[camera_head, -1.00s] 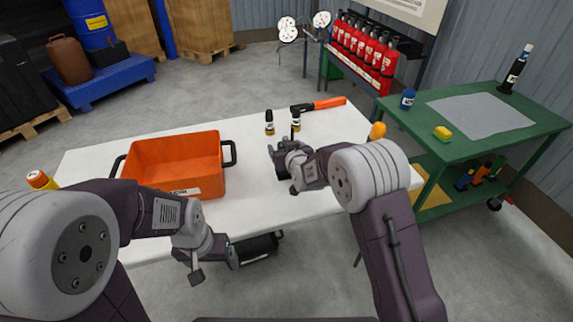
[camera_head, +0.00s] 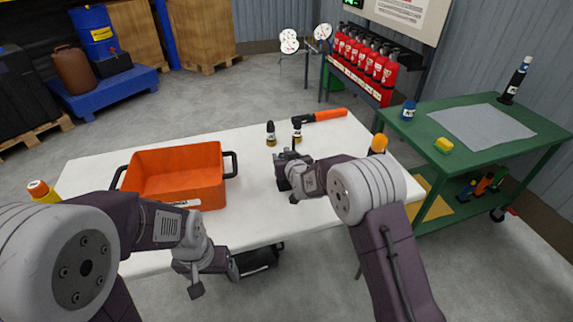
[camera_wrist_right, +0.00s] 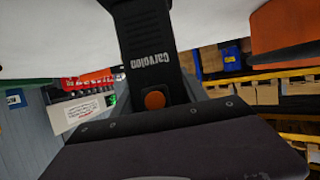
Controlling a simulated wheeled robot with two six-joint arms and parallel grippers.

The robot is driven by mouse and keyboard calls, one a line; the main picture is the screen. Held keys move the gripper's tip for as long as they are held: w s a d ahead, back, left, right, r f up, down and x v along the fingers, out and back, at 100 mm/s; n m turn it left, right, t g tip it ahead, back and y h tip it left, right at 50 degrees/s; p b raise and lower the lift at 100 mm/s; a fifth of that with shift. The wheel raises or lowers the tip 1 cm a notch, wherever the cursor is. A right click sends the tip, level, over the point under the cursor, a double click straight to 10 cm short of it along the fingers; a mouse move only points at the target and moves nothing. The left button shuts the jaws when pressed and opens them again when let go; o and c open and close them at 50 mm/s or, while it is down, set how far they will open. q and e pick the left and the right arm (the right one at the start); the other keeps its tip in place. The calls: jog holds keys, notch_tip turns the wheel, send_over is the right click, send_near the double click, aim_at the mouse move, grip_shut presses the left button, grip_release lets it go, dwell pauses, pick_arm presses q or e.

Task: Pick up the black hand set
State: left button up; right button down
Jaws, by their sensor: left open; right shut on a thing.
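The black hand set (camera_wrist_right: 152,55) fills the middle of the right wrist view, with white "Carvolon" lettering and an orange button. My right gripper (camera_head: 283,168) is shut on it over the white table. In the head view only a dark part of the hand set (camera_head: 282,180) shows beside the gripper; the rest is hidden. I cannot tell whether it touches the table. My left gripper (camera_head: 214,280) is open and empty, in front of the table's near edge.
An orange bin (camera_head: 178,178) stands on the white table (camera_head: 245,215), left of my right gripper. A green cart (camera_head: 435,125) stands at right.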

aim_at(287, 148)
notch_tip(287, 148, up, 4)
jog(key=shift+r+p, duration=0.2)
jog(key=shift+p, duration=0.3)
jog(key=s+d+r+p, duration=0.1)
jog(key=s+d+r, duration=0.1)
jog(key=d+r, duration=0.4)
jog(key=d, duration=0.5)
jog(key=shift+s+d+r, duration=0.2)
jog(key=shift+s+r, duration=0.1)
